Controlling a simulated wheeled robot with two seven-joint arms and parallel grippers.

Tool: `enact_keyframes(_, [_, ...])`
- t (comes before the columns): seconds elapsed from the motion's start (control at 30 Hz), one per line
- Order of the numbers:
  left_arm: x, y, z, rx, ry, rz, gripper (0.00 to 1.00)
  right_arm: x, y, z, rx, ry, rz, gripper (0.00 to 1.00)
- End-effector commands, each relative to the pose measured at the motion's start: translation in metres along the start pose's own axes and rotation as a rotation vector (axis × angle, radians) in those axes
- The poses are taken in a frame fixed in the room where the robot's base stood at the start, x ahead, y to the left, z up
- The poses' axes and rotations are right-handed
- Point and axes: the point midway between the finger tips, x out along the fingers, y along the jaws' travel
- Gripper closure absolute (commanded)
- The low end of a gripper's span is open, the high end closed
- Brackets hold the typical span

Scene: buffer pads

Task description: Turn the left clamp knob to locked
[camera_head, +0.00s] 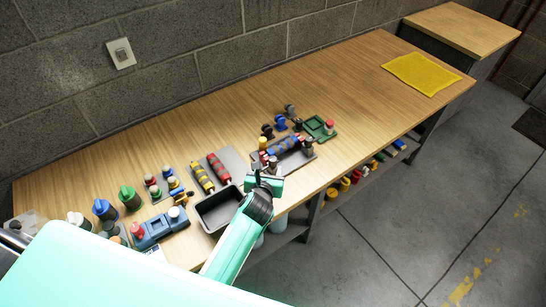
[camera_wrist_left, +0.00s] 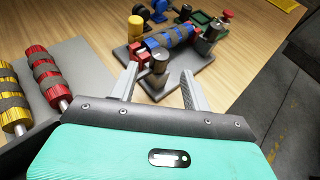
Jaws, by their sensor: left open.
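The clamp fixture (camera_head: 285,153) is a dark plate that holds a blue-and-grey banded roller (camera_head: 284,145) between red blocks. In the left wrist view the roller (camera_wrist_left: 170,38) lies across the plate. The left clamp knob (camera_wrist_left: 159,63), a dark grey cylinder with a lighter top, stands at the fixture's near left end. The right clamp knob (camera_wrist_left: 209,38) stands at the other end. My left gripper (camera_head: 268,180) is open. In the left wrist view its fingers (camera_wrist_left: 160,80) point at the left knob, one on each side; contact cannot be told. My right gripper is not in view.
A yellow roller (camera_head: 202,178) and a red roller (camera_head: 219,168) lie on a grey plate left of the fixture. A dark empty bin (camera_head: 215,210) sits near the front edge. A green tray (camera_head: 320,128) stands behind the fixture. The bench's right part is clear up to a yellow mat (camera_head: 421,71).

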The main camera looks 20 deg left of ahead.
Motion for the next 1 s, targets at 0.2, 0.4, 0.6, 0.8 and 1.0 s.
enact_keyframes(0.2, [0.037, -0.001, 0.002, 0.000, -0.001, 0.000, 0.52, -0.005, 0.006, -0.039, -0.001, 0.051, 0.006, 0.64])
enact_keyframes(0.4, [0.063, 0.000, 0.001, 0.000, -0.001, 0.000, 0.52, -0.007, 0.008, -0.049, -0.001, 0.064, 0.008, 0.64])
enact_keyframes(0.6, [0.075, -0.001, 0.000, 0.001, -0.001, -0.001, 0.52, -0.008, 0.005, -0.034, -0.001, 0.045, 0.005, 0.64])
enact_keyframes(0.8, [0.077, 0.000, 0.000, 0.001, -0.001, 0.000, 0.52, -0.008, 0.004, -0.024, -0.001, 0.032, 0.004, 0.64])
enact_keyframes(1.0, [0.077, 0.000, 0.000, 0.001, -0.001, -0.001, 0.65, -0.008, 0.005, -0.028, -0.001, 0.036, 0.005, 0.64])
